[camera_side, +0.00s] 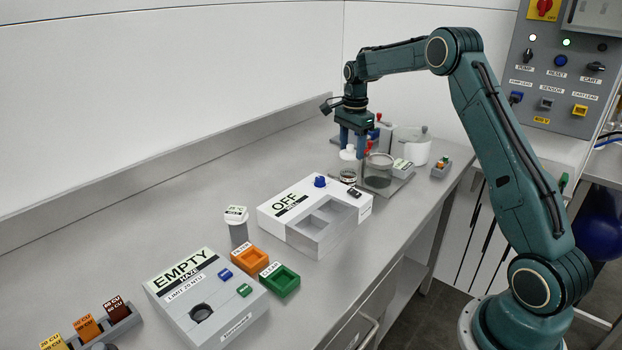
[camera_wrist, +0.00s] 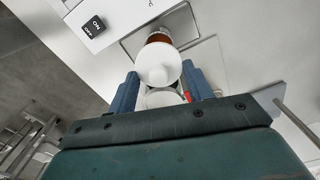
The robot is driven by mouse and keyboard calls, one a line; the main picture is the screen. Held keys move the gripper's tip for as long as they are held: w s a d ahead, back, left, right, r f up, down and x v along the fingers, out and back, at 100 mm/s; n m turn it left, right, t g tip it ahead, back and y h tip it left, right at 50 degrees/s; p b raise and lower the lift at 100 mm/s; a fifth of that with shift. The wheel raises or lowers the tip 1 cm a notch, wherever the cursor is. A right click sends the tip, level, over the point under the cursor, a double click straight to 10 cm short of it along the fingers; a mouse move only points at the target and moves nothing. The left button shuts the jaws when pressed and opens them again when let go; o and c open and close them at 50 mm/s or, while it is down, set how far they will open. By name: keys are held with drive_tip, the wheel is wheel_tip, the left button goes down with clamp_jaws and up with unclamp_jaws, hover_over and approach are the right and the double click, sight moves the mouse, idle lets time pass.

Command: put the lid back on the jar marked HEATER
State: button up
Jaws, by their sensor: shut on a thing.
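My gripper (camera_side: 352,152) is at the far end of the bench, pointing down. It is shut on a white round lid (camera_side: 348,153), which also shows between the fingers in the wrist view (camera_wrist: 158,66). A small glass jar (camera_side: 348,177) with a brownish band stands below the lid. In the side view the lid appears a little above this jar. In the wrist view the amber jar (camera_wrist: 159,38) is partly hidden behind the lid. I cannot read the word HEATER on any jar.
A wider glass vessel (camera_side: 378,174) with dark contents stands just right of the small jar. A white box marked OFF (camera_side: 290,205) stands in front. White containers (camera_side: 416,150) and a red-topped item (camera_side: 379,118) are close behind. The bench's left middle is clear.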

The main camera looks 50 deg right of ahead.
drive_tip(key=shift+f, duration=2.3)
drive_tip(key=shift+f, duration=0.15)
idle(0.7)
drive_tip(key=o, duration=1.5)
drive_tip(key=shift+r, duration=3.5)
